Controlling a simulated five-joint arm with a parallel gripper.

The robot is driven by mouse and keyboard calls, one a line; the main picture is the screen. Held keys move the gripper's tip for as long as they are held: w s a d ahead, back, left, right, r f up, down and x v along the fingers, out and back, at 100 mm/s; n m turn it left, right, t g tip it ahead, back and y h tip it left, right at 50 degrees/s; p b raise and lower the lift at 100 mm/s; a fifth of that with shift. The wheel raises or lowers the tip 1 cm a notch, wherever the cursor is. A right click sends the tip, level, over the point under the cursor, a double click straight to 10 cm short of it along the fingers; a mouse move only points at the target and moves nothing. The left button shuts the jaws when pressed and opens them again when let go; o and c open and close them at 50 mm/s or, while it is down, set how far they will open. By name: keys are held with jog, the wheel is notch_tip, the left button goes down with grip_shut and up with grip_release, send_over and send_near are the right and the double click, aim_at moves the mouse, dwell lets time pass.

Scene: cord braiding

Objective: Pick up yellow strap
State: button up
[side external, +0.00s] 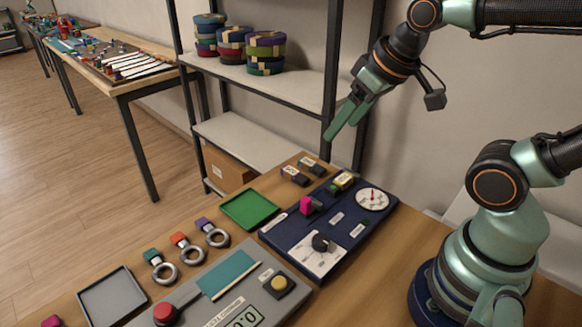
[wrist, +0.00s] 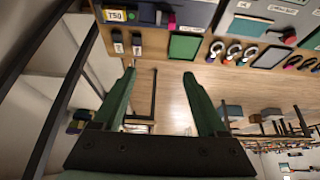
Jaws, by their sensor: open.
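My gripper (side external: 336,128) is open and empty, raised in the air above the back of the table in the side external view. In the wrist view its two green fingers (wrist: 159,74) are spread wide with nothing between them. I cannot pick out a yellow strap for certain in either view. A small yellow-topped block (side external: 343,181) sits on the back of the navy board (side external: 285,235), below my gripper and apart from it. In the wrist view a yellow label reading T50 (wrist: 115,15) shows at the top left.
A green tray (side external: 250,209), several steel rings with coloured tags (side external: 190,249) and a grey tray (side external: 112,297) lie on the table. A grey panel (side external: 225,285) has a red knob and yellow button. Coloured rolls (side external: 265,52) with yellowish bands stand on the shelf behind.

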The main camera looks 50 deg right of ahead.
jog(key=m+g, duration=0.6)
jog(key=m, duration=1.2)
send_over(340, 181)
notch_tip(340, 181, down, 10)
notch_tip(340, 181, down, 12)
jog(key=shift+f, duration=0.15)
grip_shut()
